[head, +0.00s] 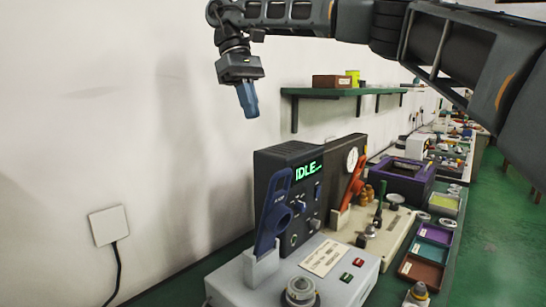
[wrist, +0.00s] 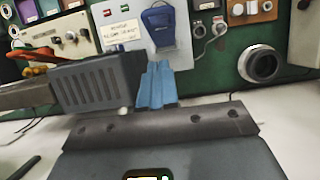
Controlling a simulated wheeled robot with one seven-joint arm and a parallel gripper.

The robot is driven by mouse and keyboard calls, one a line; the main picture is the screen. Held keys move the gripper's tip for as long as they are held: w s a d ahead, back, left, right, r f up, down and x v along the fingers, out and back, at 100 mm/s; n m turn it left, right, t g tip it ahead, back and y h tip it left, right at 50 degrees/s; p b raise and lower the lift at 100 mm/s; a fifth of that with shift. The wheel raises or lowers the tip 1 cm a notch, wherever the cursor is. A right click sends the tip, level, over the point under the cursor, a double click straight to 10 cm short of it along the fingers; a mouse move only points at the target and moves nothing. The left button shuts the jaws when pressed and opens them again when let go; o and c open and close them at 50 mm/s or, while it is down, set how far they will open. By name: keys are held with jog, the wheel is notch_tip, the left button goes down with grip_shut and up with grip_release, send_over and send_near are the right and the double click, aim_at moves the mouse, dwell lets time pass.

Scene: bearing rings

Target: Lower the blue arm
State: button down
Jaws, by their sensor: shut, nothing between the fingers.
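The blue arm (head: 273,208) stands raised, leaning slightly, on a light grey base box (head: 232,276) in the head view. In the wrist view the blue arm (wrist: 160,22) shows at the top centre, just beyond my fingertips in the picture. My gripper (head: 248,108) hangs in the air near the wall, above and a little left of the blue arm, clearly apart from it. Its blue fingers (wrist: 156,88) are together and empty. The lower part of the blue arm's mount is partly hidden.
A dark box with an "IDLE" display (head: 308,170) stands right behind the blue arm. An orange arm (head: 355,182) stands farther back. A green shelf (head: 345,91) juts from the wall. Trays (head: 421,272) and a purple bin (head: 400,182) lie to the right. The air around my gripper is clear.

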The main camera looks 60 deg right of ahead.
jog(key=s+r+p+x, duration=0.1)
jog(key=s+x, duration=0.1)
jog(key=x, duration=0.9)
jog(key=shift+s+a+f+p, duration=0.3)
jog(key=shift+s+a+f, duration=0.05)
jog(key=shift+s+a, duration=0.1)
jog(key=shift+f, duration=0.1)
